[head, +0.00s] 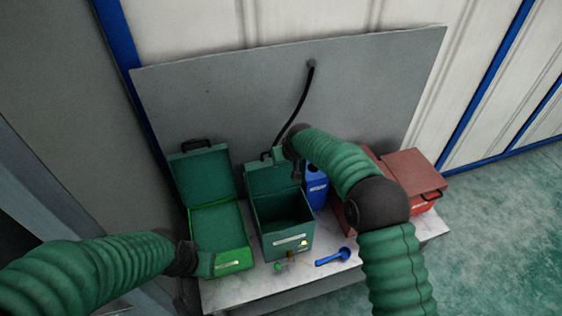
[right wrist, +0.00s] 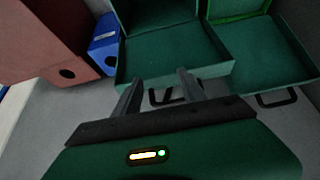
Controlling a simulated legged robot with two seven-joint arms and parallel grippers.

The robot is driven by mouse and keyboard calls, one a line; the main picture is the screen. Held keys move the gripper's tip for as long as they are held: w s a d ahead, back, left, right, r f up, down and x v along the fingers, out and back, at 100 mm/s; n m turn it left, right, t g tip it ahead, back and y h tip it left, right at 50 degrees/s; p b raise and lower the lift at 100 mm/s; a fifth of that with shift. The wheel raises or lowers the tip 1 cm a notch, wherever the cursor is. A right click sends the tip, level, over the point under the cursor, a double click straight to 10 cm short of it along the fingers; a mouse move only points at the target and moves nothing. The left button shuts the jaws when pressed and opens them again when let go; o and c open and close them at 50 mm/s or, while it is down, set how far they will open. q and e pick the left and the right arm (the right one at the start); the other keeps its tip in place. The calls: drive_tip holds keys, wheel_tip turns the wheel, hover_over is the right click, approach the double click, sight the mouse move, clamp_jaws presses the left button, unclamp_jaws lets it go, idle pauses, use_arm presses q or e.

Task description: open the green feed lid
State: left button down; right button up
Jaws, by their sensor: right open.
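Two green boxes stand on the table with their lids raised. The left one has a bright green front (head: 233,261), and its lid (head: 203,176) leans back upright. The middle, darker green box (head: 286,243) has its lid (head: 268,178) up too. My right gripper (head: 295,172) is at the right upper edge of the middle lid. In the right wrist view the right gripper (right wrist: 158,78) is open, its fingers near that lid's black handle (right wrist: 165,96), with nothing seen gripped. My left gripper (head: 205,265) is beside the left box's front corner; its jaws are unclear.
A blue box (head: 316,190) and a red box (head: 424,203) with a brownish-red lid (head: 410,172) stand to the right. A blue scoop (head: 333,257) and small pieces lie at the table's (head: 240,290) front. A grey panel (head: 220,105) with a black hose (head: 300,105) stands behind.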

drive_tip(key=shift+o, duration=1.1)
drive_tip(key=shift+r, duration=0.75)
drive_tip(key=shift+o, duration=1.2)
drive_tip(key=shift+w+a+r+p, duration=0.1)
drive_tip(key=shift+r+p, duration=0.2)
drive_tip(key=shift+p, duration=0.2)
drive_tip(key=o, duration=0.6)
drive_tip(key=a+r+p, duration=0.2)
drive_tip(key=r, duration=0.1)
drive_tip(key=shift+w, duration=0.1)
use_arm(q)
drive_tip(key=w+a+p+v, duration=0.1)
drive_tip(key=w+p+v, duration=0.1)
drive_tip(key=p+v, duration=0.7)
drive_tip(key=shift+w+r+p, duration=0.2)
drive_tip(key=shift+r+p, duration=0.15)
drive_tip(key=shift+r, duration=1.75)
use_arm(e)
drive_tip(key=shift+d+r, duration=0.2)
drive_tip(key=shift+r, duration=3.3)
drive_tip(key=shift+d+r, duration=0.15)
drive_tip(key=shift+r, duration=3.35)
use_arm(q)
drive_tip(key=shift+d+r, duration=0.1)
drive_tip(key=shift+d, duration=0.05)
use_arm(e)
drive_tip(key=shift+d, duration=0.15)
